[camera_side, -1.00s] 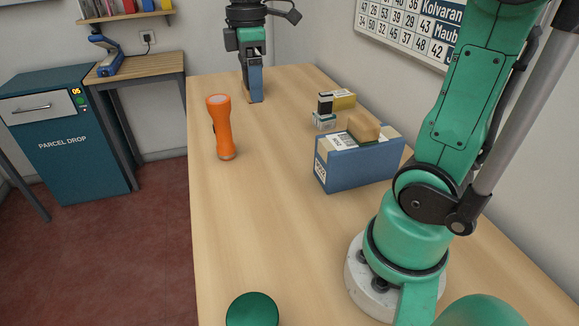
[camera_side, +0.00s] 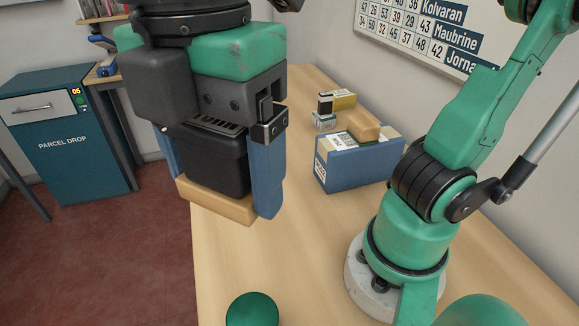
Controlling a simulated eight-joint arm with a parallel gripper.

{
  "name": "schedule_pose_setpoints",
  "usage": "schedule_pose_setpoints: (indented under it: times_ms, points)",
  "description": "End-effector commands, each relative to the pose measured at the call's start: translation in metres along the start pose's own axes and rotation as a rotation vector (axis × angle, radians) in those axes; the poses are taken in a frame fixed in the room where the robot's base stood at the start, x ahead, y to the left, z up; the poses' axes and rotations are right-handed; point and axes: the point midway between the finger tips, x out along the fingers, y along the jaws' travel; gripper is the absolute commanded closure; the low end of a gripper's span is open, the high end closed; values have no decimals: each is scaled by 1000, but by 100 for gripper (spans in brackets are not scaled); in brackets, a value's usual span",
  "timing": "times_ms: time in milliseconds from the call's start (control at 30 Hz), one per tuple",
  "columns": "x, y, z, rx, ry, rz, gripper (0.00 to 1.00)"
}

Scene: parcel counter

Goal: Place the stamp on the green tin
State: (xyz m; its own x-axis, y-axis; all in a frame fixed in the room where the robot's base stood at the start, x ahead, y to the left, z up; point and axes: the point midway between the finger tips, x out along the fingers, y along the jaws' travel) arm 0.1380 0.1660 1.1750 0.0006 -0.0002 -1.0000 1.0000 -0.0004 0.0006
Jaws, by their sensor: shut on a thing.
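My gripper (camera_side: 217,178) hangs large in the near left of the view, high over the counter. Its blue fingers are shut on what looks like the stamp, a black block (camera_side: 208,158) with a tan base (camera_side: 215,200) under it. The palm and the right finger hide part of it. The green tin (camera_side: 252,310) stands at the bottom edge of the view, partly cut off, its round dark green top bare. The held thing is above the tin and apart from it.
A blue box (camera_side: 355,168) with a tan block (camera_side: 359,124) on it stands right of centre. The counter between tin and blue box is clear.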

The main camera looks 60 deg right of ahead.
Motion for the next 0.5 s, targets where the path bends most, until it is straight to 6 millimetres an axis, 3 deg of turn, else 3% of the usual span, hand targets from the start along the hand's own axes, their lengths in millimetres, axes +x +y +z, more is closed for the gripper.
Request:
schedule_pose_setpoints:
  times_ms: [300,500]
  points:
    - [80,0,0,0,0,0,76]
    - [123,0,0,0,1,0,76]
